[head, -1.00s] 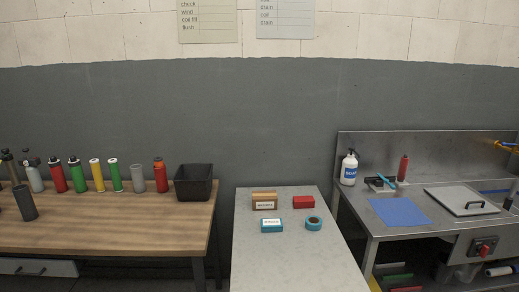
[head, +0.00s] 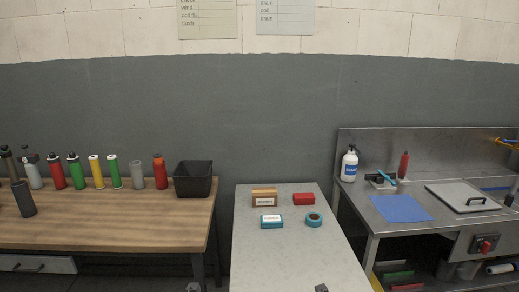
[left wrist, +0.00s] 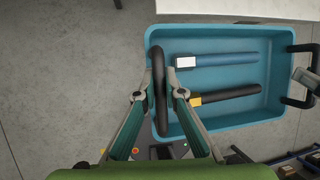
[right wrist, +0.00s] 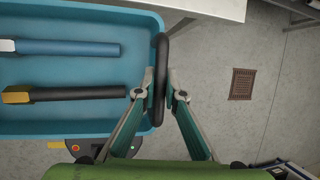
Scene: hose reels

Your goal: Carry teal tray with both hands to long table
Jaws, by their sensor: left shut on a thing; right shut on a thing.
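The teal tray (left wrist: 225,42) is held level below the wrist cameras and also shows in the right wrist view (right wrist: 85,16). It has a black loop handle at each end. My left gripper (left wrist: 160,85) is shut on one handle, and my right gripper (right wrist: 160,82) is shut on the other. Inside lie a blue bar with a white end (left wrist: 225,59) and a black bar with a yellow end (left wrist: 225,94). The tray is out of the head view. A grey-topped table (head: 285,255), apparently the long table, stands straight ahead.
On that table's far half sit a brown box (head: 264,197), a red box (head: 304,199), a teal box (head: 271,222) and a teal ring (head: 313,219); its near half is clear. A wooden bench (head: 110,222) stands left, a steel workbench (head: 375,222) right.

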